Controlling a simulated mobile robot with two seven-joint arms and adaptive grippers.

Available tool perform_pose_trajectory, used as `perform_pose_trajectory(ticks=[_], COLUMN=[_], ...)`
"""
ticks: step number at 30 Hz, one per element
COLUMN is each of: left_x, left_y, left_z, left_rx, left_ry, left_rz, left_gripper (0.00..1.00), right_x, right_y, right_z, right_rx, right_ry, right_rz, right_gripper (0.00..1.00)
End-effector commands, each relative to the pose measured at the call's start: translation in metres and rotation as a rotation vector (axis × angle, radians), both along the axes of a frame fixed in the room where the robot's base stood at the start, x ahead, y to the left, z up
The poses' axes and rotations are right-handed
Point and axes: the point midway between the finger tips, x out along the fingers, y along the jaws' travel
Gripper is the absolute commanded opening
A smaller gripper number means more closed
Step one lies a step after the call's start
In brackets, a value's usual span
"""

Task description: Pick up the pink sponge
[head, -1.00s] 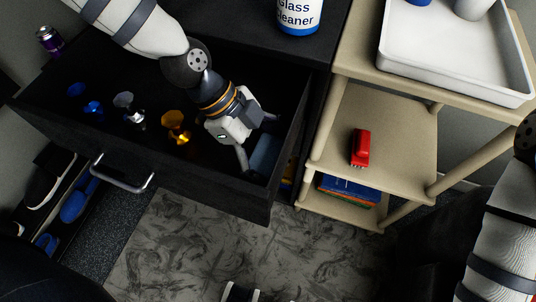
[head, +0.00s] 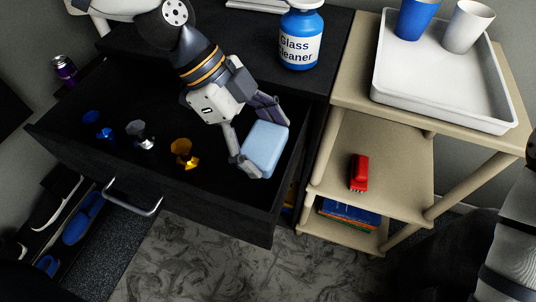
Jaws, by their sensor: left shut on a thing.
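My left gripper (head: 262,138) reaches over the open black drawer from above. It is shut on a light blue, rounded block (head: 265,150) that looks like a sponge. The block is raised at the drawer's right end, with one finger on its left side and the other at its upper edge. No pink sponge shows in this view. My right arm is at the right edge, and its gripper is out of view.
The drawer (head: 160,205) also holds several blue, silver and gold knob-like items. A Glass Cleaner bottle (head: 300,38) stands on the cabinet top. At right, a beige shelf (head: 385,155) carries a white tray (head: 440,118) with cups and a red brush-like item (head: 359,172).

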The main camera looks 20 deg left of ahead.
Motion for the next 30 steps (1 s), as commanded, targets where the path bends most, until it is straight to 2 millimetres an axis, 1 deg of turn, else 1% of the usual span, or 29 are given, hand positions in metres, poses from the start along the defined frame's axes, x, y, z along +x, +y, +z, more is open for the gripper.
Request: perform_pose_trajectory(ticks=[5, 9, 12, 16, 18, 22, 25, 30], left_x=[0.002, 0.004, 0.005, 0.005, 0.006, 0.005, 0.005, 0.005], left_y=[0.043, 0.092, 0.124, 0.156, 0.168, 0.181, 0.184, 0.185], left_z=[-0.001, -0.001, 0.000, -0.002, -0.002, -0.003, -0.003, -0.003], left_rx=[-0.005, -0.005, -0.005, -0.003, -0.002, -0.002, -0.002, -0.001], left_ry=[0.003, -0.001, -0.001, 0.000, 0.002, 0.004, 0.005, 0.004], left_rz=[0.008, 0.008, 0.007, 0.004, 0.003, 0.000, 0.000, 0.000], left_gripper=[0.56, 0.56, 0.56, 0.56, 0.56, 0.56, 0.56, 0.56], right_x=[0.001, 0.004, 0.006, 0.008, 0.008, 0.009, 0.009, 0.009], right_y=[0.000, 0.000, 0.000, 0.000, 0.000, 0.000, 0.000, 0.000], right_z=[0.001, 0.004, 0.006, 0.008, 0.008, 0.009, 0.009, 0.009], right_rx=[0.000, 0.000, 0.000, 0.000, 0.000, 0.000, 0.000, 0.000], right_ry=[-0.002, -0.014, -0.023, -0.029, -0.030, -0.031, -0.031, -0.031], right_rz=[0.000, 0.000, 0.000, 0.000, 0.000, 0.000, 0.000, 0.000], right_gripper=[0.40, 0.40, 0.40, 0.40, 0.40, 0.40, 0.40, 0.40])
